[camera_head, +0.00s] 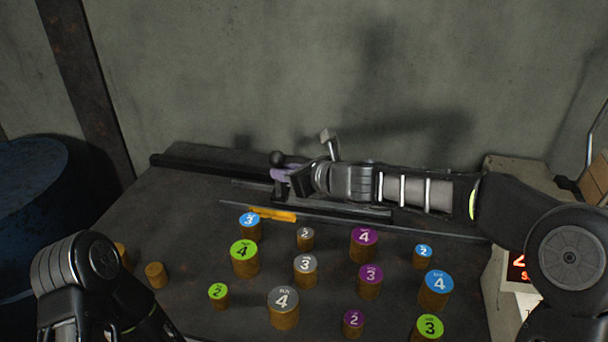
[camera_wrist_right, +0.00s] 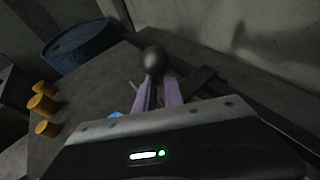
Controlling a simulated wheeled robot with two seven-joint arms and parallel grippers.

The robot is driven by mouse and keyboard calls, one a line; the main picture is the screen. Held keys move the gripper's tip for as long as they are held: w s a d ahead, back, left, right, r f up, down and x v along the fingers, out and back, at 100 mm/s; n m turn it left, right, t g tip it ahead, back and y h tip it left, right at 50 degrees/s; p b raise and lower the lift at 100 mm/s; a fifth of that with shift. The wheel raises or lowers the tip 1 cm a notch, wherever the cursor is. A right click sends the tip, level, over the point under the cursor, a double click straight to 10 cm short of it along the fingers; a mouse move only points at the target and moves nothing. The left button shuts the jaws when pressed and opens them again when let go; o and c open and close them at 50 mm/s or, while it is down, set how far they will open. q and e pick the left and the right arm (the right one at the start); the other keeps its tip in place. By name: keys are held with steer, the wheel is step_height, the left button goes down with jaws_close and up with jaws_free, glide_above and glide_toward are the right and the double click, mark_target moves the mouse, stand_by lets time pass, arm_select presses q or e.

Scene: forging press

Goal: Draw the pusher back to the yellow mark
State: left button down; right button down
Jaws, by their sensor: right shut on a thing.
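The pusher shows as a dark round knob (camera_head: 277,158) on a short post at the back of the table. My right gripper (camera_head: 284,173) reaches in from the right and is shut on the pusher's post just below the knob. In the right wrist view the knob (camera_wrist_right: 153,60) stands above the two purple fingers (camera_wrist_right: 160,92), which hide most of the post. The yellow mark (camera_head: 272,214) is a bar on the table, in front of the dark rail and slightly left of the gripper. My left arm shows at lower left, but its gripper is out of view.
Several numbered cylinders with coloured tops, such as a green 4 (camera_head: 243,250) and a purple 4 (camera_head: 364,237), stand in front of the rail. A blue drum (camera_head: 35,190) is at left. A box with a red display (camera_head: 518,266) is at right.

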steer(key=shift+w+a+r, duration=0.3)
steer(key=shift+a+r, duration=0.45)
steer(key=shift+a, duration=0.05)
steer(key=c, duration=1.5)
jaws_free()
steer(key=shift+o, duration=0.2)
steer(key=shift+s, duration=0.1)
steer(key=shift+d+f, duration=0.2)
steer(key=v, duration=0.7)
steer(key=shift+s+r, duration=0.2)
steer(key=shift+s, duration=0.1)
steer(key=shift+d, duration=0.15)
